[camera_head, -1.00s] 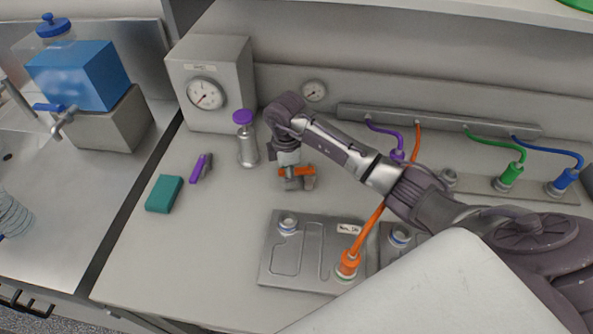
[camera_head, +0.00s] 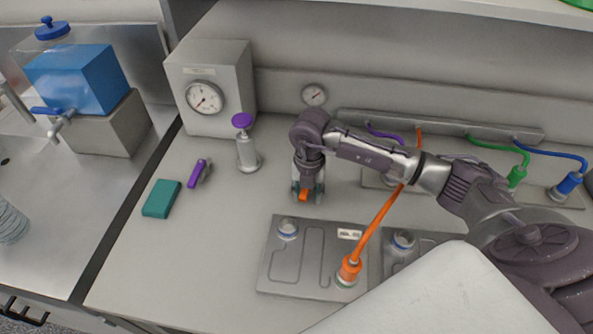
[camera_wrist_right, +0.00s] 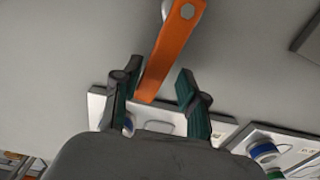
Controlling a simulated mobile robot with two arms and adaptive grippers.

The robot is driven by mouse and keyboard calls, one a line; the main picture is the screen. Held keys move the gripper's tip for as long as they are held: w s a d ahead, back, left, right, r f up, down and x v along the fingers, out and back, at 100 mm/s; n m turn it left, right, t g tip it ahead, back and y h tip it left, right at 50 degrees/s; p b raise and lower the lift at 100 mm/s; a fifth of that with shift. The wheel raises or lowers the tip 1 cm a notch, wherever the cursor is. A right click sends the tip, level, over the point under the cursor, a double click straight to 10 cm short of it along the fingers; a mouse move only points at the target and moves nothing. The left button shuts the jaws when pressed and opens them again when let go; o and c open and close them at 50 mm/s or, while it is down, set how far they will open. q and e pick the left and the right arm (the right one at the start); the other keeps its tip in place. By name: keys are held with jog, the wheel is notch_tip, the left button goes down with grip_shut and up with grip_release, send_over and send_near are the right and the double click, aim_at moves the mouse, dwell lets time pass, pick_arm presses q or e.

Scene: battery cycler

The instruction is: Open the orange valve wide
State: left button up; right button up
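The orange valve (camera_head: 304,195) is on the bench, mostly hidden by my right gripper (camera_head: 307,188) in the head view. Only a small orange part shows between the fingers. In the right wrist view, its orange lever (camera_wrist_right: 172,45) runs from a pivot at the top down between the fingertips of my right gripper (camera_wrist_right: 158,95). The fingers stand apart, with a gap on the lever's right side. The lever's lower end is close to the left finger; I cannot tell if they touch. The valve body is hidden. My left gripper is not in view.
A purple-topped cylinder (camera_head: 247,152) stands left of my right gripper, with a gauge box (camera_head: 212,90) behind. A grey battery (camera_head: 305,262) with an orange cable (camera_head: 377,222) is in front. A teal block (camera_head: 161,198) and a purple clip (camera_head: 197,174) lie left.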

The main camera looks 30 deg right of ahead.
jog(key=c, duration=0.3)
jog(key=shift+c, duration=0.2)
jog(key=shift+s+d, duration=0.15)
jog(key=shift+o, duration=1.2)
notch_tip(320, 180, up, 8)
jog(key=p, duration=0.5)
jog(key=shift+d, duration=0.15)
jog(key=shift+s, duration=0.15)
